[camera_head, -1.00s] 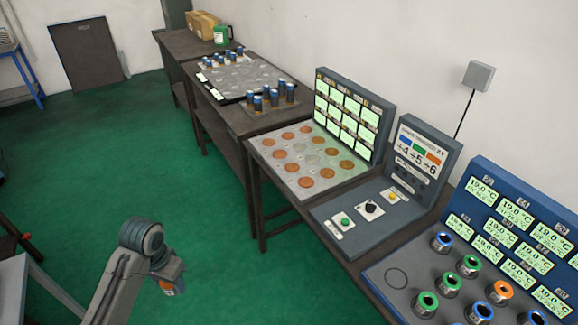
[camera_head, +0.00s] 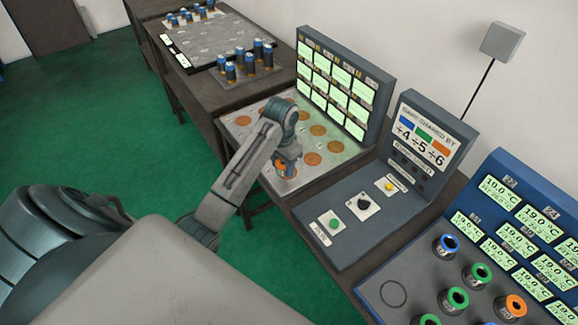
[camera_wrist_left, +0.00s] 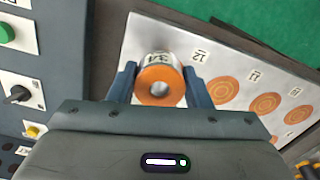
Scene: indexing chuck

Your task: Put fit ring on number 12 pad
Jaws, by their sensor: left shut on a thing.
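My left gripper (camera_wrist_left: 160,92) is shut on the fit ring (camera_wrist_left: 159,84), a pale cylinder with an orange rim and "34" on its side. The "12" label (camera_wrist_left: 199,56) shows just beside the held ring in the wrist view. The number 12 pad seems hidden under the ring and gripper. I cannot tell whether the ring touches the board. My right gripper is not in view.
Copper pads (camera_wrist_left: 223,90) lie in a row beside the ring. A screen panel (camera_head: 335,88) stands behind the board. A button console (camera_head: 360,205) is to its right. A blue panel with coloured rings (camera_head: 455,298) is at lower right.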

